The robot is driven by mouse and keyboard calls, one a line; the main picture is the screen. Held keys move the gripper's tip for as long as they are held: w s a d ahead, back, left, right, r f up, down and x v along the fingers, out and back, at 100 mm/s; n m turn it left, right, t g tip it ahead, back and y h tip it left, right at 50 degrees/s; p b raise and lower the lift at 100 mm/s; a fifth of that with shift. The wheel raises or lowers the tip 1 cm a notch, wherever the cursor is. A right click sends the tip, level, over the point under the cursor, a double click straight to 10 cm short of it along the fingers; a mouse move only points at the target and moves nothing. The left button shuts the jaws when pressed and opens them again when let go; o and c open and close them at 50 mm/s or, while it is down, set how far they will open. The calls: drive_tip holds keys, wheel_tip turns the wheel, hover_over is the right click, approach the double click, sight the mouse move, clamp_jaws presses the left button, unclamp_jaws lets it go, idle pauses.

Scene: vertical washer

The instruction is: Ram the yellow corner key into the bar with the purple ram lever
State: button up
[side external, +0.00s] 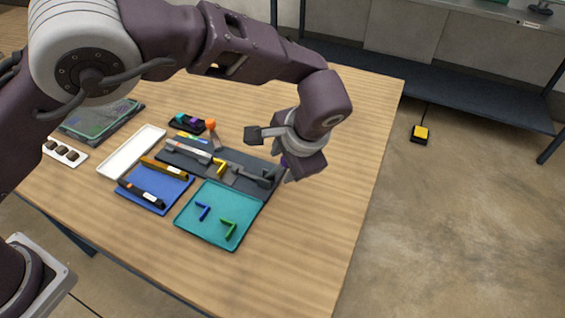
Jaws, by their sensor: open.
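The yellow corner key (220,168) sits on the dark grey fixture (236,187), near the right end of a light grey bar (188,149). I cannot tell whether the key touches the bar or is partly in it. A small purple patch (284,160), perhaps the ram lever's grip, shows at the fixture's right end, right beside my gripper (287,173). My gripper is open and points down there. The wrist hides most of the lever and the fingertips, so I cannot tell whether they are around it.
A teal tray (190,224) in front holds blue and green corner keys. A blue tray (130,203) holds dark and brown bars. An orange-topped post (210,125) stands behind the fixture. A white tray (118,163) is empty. The table's right side is clear.

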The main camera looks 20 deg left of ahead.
drive_tip(key=shift+x, duration=0.85)
clamp_jaws()
idle(0.8)
